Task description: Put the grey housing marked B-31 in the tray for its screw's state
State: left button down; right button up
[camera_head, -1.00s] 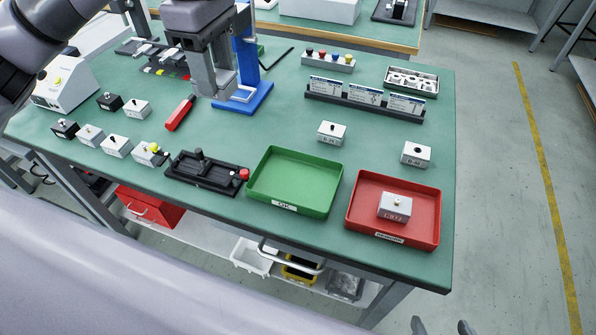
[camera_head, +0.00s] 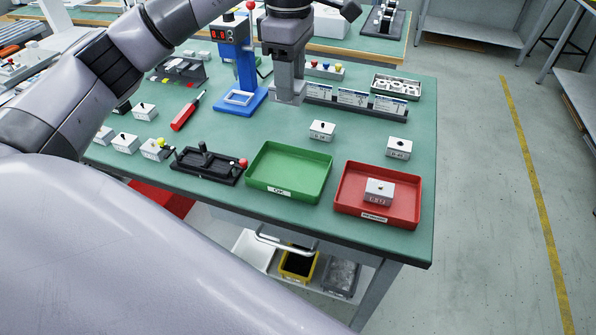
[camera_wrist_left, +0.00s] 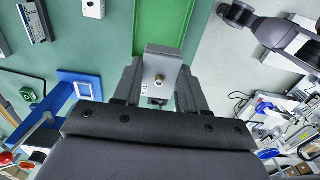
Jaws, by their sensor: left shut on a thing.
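My left gripper (camera_head: 288,98) is over the table beside the blue screwdriver stand. In the left wrist view it (camera_wrist_left: 158,88) is shut on a grey housing (camera_wrist_left: 165,62) with a brass-coloured screw in its face. I cannot read a B-31 mark on it. The green tray (camera_head: 250,180), labelled OK, stands at the front of the table; its green also shows beyond the housing in the wrist view (camera_wrist_left: 170,22). The red tray (camera_head: 412,215) is to its right and holds a light housing (camera_head: 379,190). What seems to be my right arm shows in the wrist view, its gripper (camera_wrist_left: 236,13) too small to judge.
Two light housings (camera_head: 322,130) (camera_head: 398,147) stand behind the trays. Several more stand at the left. A black fixture (camera_head: 210,167) with a red knob lies left of the green tray. The blue stand (camera_head: 236,65) and a card rack (camera_head: 355,101) are near the gripper.

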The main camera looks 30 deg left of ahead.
pick_arm(q)
notch_tip(320, 180, down, 14)
jog(key=shift+a+r+b, duration=0.1)
jog(key=shift+b, duration=1.05)
jog(key=shift+f, duration=2.7)
jog(key=shift+f+b, duration=0.1)
jog(key=shift+b, duration=0.2)
jog(key=c, duration=0.6)
grip_release()
notch_tip(320, 180, up, 12)
jog(key=shift+r+p, duration=0.15)
jog(key=shift+p, duration=0.35)
